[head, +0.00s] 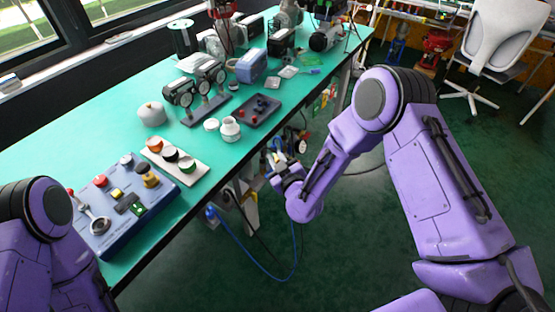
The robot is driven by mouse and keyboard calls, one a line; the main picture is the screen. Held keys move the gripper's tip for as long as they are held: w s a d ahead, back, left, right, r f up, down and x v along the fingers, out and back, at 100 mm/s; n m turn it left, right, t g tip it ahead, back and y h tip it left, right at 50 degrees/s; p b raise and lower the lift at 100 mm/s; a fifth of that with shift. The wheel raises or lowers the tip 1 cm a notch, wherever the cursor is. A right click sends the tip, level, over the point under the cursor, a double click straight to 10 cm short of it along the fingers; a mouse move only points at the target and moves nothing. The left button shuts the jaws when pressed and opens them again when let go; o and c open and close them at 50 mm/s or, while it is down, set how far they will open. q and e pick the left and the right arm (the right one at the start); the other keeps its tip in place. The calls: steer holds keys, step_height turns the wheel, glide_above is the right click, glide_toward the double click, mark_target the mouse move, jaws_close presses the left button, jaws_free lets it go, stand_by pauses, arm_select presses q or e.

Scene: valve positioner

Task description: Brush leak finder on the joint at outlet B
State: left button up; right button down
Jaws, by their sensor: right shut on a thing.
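My right gripper (283,168) is beyond the table's right edge, in front of the table side. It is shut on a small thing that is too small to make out. The silver and black device with round gauges (195,92) stands on a grey base on the table, left of and farther back than my right gripper. Its outlets and joints are too small to tell apart. A small open white pot (230,128) stands on the table beside a white round lid (211,125). My left arm shows at the lower left, but its gripper is out of view.
The dark tray (270,116) holds small red and dark parts. A blue control box (118,212) with buttons and a lever, a plate with coloured knobs (181,162) and a grey rounded vessel (151,114) stand on the green table (200,202). A blue hose (252,256) hangs below the edge.

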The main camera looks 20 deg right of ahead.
steer(key=shift+w+a, duration=0.1)
steer(key=shift+a, duration=0.1)
steer(key=shift+r, duration=0.1)
steer(key=shift+s+a+r+p, duration=0.15)
steer(key=shift+s+r+p, duration=0.35)
steer(key=shift+s+p, duration=0.1)
steer(key=shift+s+a+r+p, duration=0.25)
steer(key=shift+s+r+p, duration=0.35)
steer(key=shift+s, duration=0.3)
steer(key=shift+s+a+r+p, duration=0.2)
steer(key=shift+s+r+p, duration=0.3)
steer(key=shift+s, duration=0.4)
